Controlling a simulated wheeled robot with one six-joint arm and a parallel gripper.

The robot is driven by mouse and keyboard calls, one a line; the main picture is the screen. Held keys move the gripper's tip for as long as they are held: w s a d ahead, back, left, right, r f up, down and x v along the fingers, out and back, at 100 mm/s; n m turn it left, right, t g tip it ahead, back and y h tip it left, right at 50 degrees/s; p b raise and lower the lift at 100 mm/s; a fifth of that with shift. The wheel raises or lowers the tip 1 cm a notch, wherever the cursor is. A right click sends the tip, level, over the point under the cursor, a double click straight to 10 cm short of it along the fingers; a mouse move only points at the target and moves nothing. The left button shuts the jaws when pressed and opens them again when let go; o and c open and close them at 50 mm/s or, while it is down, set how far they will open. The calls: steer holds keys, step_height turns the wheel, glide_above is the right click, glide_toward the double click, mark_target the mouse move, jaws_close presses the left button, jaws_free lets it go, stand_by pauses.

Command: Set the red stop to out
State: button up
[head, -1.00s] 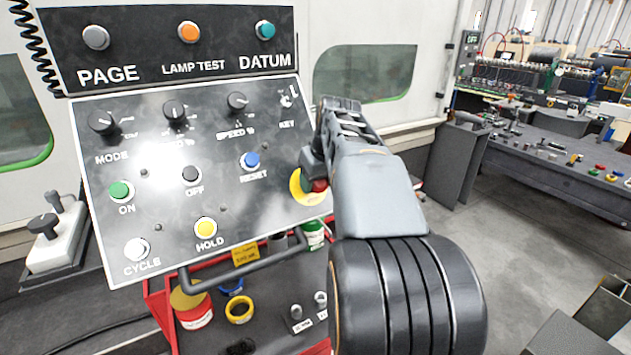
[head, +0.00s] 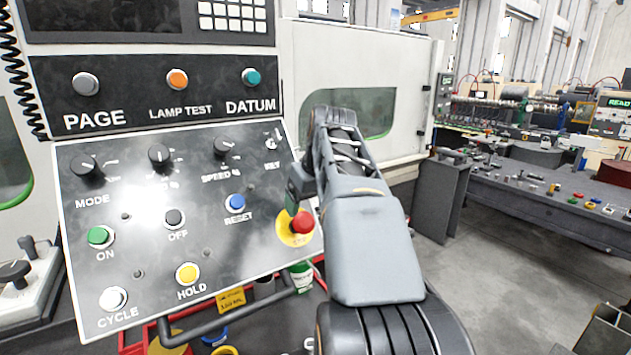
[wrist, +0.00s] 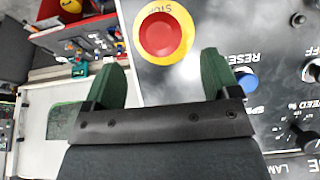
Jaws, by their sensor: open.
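The red stop (head: 303,222) is a round red mushroom button on a yellow disc (head: 288,238) at the panel's lower right corner. In the head view my gripper (head: 291,199) is just above and beside it, with one green finger showing. In the wrist view the red stop (wrist: 158,35) faces the camera, beyond the fingertips and roughly centred between them. My gripper (wrist: 164,62) is open, with two green fingers apart and nothing between them. Whether the stop is pressed in or out is hard to tell.
The panel (head: 140,225) also carries a blue reset button (head: 235,202), a black off button (head: 175,218) and a yellow hold button (head: 187,273). A dark handle bar (head: 235,308) runs below it. A grey workbench (head: 530,190) stands at the right, with open floor before it.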

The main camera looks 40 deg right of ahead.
steer(key=v, duration=0.7)
steer(key=shift+r, duration=0.15)
stand_by(0.3)
steer(key=s+a+f, duration=0.3)
steer(key=a+f, duration=0.7)
steer(key=f, duration=0.4)
steer(key=s+a+f+n+b, duration=0.1)
steer(key=s+a+f, duration=0.2)
steer(key=a+f, duration=0.7)
step_height(320, 180, down, 4)
steer(key=shift+r+y, duration=0.15)
steer(key=shift+y, duration=0.15)
steer(key=shift+s, duration=0.1)
steer(key=shift+d, duration=0.1)
steer(key=shift+c, duration=0.2)
